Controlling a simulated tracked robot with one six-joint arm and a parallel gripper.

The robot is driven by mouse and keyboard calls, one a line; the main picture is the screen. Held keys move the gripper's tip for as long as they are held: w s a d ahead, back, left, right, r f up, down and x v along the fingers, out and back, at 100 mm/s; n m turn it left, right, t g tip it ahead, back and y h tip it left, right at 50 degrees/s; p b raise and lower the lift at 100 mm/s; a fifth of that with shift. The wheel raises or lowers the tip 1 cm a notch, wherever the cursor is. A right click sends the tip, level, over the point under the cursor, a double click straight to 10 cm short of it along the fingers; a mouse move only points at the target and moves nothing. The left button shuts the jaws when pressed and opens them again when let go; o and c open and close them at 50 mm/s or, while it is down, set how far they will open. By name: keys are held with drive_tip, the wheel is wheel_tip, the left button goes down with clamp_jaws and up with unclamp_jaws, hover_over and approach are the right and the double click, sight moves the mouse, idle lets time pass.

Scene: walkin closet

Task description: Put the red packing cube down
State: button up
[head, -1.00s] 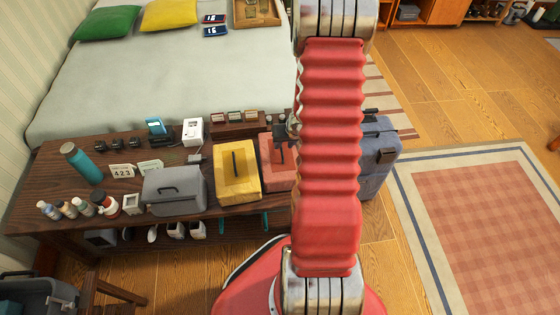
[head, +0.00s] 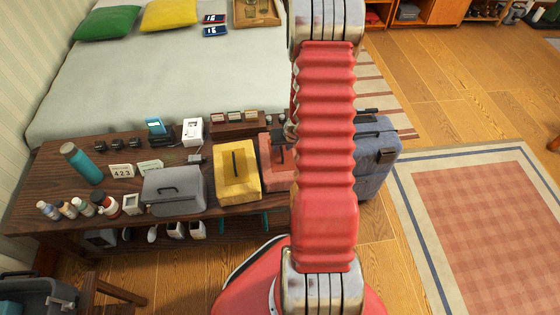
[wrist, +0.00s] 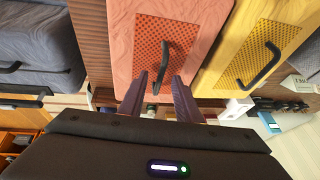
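The red packing cube (head: 272,167) lies on the dark wooden bench (head: 130,222), just right of the yellow packing cube (head: 236,180). My arm hides its right part in the head view. In the wrist view the red cube (wrist: 150,25) shows its mesh panel and a black handle. My gripper (wrist: 162,78) is at the cube, its two fingers apart with a visible gap. The end of the black handle shows between them, and neither finger is seen clamping it. In the head view my gripper (head: 281,138) is partly hidden behind my arm.
A grey case (head: 175,191), small bottles and a teal bottle (head: 82,163) stand on the bench left of the cubes. A blue-grey suitcase (head: 374,165) stands right of the bench. The bed (head: 170,80) is behind. Open floor and a rug (head: 490,220) lie to the right.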

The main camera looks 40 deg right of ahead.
clamp_jaws()
idle(1.3)
